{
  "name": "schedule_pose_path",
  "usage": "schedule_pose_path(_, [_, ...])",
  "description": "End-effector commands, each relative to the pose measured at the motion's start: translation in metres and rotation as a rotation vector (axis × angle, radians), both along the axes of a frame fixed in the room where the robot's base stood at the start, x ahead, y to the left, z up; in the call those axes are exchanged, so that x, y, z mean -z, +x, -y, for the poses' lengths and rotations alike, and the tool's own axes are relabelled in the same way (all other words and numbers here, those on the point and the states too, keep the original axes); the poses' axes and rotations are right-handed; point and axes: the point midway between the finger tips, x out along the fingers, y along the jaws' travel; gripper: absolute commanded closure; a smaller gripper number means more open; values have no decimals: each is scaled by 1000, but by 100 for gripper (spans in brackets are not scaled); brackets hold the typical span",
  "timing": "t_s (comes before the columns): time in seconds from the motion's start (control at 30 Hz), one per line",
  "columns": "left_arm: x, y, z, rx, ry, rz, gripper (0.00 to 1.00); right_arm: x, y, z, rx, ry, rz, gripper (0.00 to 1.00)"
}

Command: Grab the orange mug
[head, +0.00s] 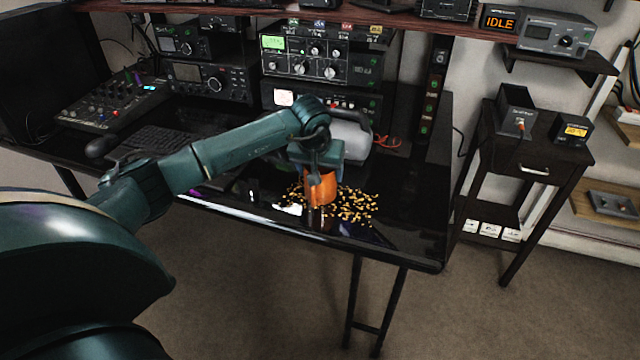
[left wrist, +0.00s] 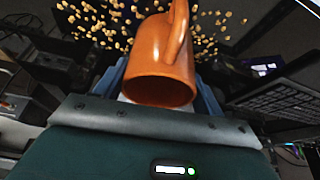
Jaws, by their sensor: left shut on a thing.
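The orange mug (head: 321,188) is at the front part of the black desk, among scattered small yellow-brown pieces. My left gripper (head: 318,172) reaches down over it from above and is shut on it. In the left wrist view the mug (left wrist: 163,62) sits between the blue fingers, with its open rim towards the camera and its handle (left wrist: 178,30) pointing up in the picture. Whether the mug touches the desk is hard to tell. My right gripper is not in view.
Small yellow-brown pieces (head: 355,207) lie around the mug on the black desk (head: 405,235). Radio units (head: 318,57) stand behind, and a keyboard (head: 155,143) and mixer (head: 103,102) are to the left. A side table (head: 540,150) stands right.

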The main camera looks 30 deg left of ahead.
Motion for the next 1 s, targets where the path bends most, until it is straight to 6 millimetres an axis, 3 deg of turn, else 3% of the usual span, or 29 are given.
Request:
schedule_pose_path(0.27, [0,0,0,0,0,0,63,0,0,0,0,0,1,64])
schedule_pose_path(0.53, [-6,1,0,0,-1,5,63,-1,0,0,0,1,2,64])
schedule_pose_path(1.0, [-88,1,0,0,0,5,63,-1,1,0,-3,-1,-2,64])
